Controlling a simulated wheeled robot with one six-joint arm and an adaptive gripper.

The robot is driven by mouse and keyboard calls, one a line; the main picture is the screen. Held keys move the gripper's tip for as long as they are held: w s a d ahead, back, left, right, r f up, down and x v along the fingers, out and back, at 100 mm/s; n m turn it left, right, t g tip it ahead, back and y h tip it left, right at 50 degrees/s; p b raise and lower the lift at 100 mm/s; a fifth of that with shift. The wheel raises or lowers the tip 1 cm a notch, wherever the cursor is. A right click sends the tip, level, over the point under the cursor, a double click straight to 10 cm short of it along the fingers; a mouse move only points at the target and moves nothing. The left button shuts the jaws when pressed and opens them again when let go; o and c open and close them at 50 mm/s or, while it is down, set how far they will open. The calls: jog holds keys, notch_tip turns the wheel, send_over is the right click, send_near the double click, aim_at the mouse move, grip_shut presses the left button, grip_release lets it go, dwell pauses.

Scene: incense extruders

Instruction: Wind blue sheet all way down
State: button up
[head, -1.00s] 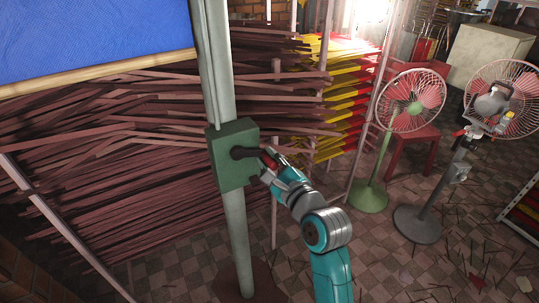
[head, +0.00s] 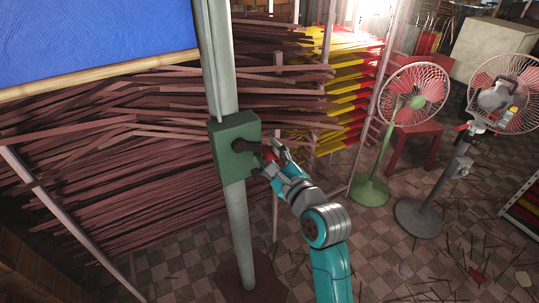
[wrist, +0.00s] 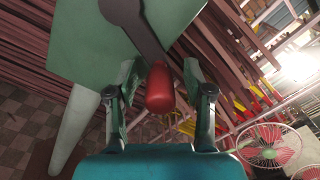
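The blue sheet (head: 90,40) hangs at the upper left, with a pale wooden bar (head: 100,75) along its lower edge. The bar is level with the upper part of the stacked sticks. A green winch box (head: 233,148) sits on a grey post and bears a dark crank (wrist: 130,18) with a red handle (wrist: 160,88). My gripper (head: 271,159) is at the crank. In the wrist view my gripper (wrist: 160,95) has one finger on each side of the red handle, with small gaps showing, so it looks open around it. In the head view the handle is mostly hidden.
Racks of brown incense sticks (head: 110,170) fill the space behind the post. A green fan (head: 413,100) and a grey-stand fan (head: 420,218) stand at the right, near a red stool (head: 415,140). Tiled floor (head: 330,255) lies between, with scattered sticks at the right.

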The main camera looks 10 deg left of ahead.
jog(key=shift+s, duration=0.1)
jog(key=v, duration=1.2)
